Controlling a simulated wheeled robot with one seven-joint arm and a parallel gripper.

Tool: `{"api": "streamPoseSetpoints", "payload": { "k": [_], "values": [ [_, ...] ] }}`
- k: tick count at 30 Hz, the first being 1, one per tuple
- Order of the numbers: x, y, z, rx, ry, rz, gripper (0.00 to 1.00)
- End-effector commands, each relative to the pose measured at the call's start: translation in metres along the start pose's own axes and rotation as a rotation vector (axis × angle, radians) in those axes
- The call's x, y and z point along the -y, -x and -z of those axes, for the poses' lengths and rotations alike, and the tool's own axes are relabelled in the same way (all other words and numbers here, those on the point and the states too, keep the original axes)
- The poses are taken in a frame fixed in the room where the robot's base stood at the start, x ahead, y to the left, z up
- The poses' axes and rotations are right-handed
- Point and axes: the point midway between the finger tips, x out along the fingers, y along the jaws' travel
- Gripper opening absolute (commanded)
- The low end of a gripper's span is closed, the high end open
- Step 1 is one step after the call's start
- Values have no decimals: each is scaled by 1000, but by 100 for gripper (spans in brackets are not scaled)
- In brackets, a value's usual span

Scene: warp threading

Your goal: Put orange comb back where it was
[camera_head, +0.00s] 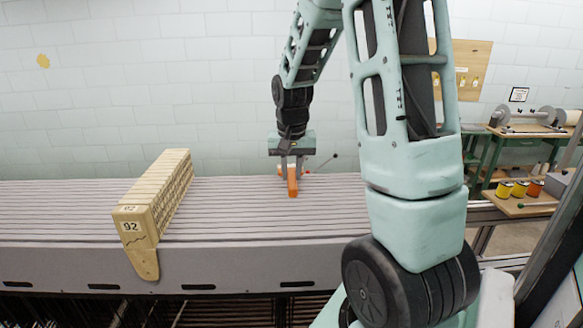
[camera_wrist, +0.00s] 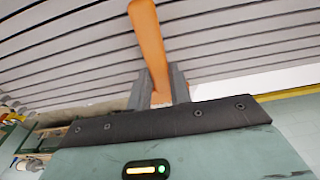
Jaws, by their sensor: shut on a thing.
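The orange comb (camera_head: 292,181) is in my gripper (camera_head: 291,165), just above or at the grey ridged surface; I cannot tell whether it touches. In the wrist view the orange comb (camera_wrist: 149,45) sticks out from between the two grey fingers of my gripper (camera_wrist: 158,88), which are shut on its lower end. Only its long plain orange side shows; any teeth are hidden.
The ridged grey surface (camera_head: 235,215) runs across the view. A stack of cream frames marked 92 (camera_head: 137,226) stands at its left. A shelf with yellow and orange tins (camera_head: 519,190) is at the right. The ridged surface between stack and gripper is clear.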

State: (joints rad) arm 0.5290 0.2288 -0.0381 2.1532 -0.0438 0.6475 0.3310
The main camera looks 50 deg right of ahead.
Motion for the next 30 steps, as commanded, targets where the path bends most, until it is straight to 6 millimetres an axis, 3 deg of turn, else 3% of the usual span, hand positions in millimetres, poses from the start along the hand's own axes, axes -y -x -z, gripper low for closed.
{"api": "streamPoseSetpoints", "payload": {
  "k": [12, 13, 15, 26, 30],
  "values": [
    [0, -7, -1, -1, 0, 0, 0],
    [0, -6, -1, -1, 0, 0, 28],
    [0, -6, -1, -1, 0, 0, 42],
    [0, 0, 0, -3, -1, 1, 42],
    [0, 18, 1, -7, 0, 2, 42]
  ]
}}
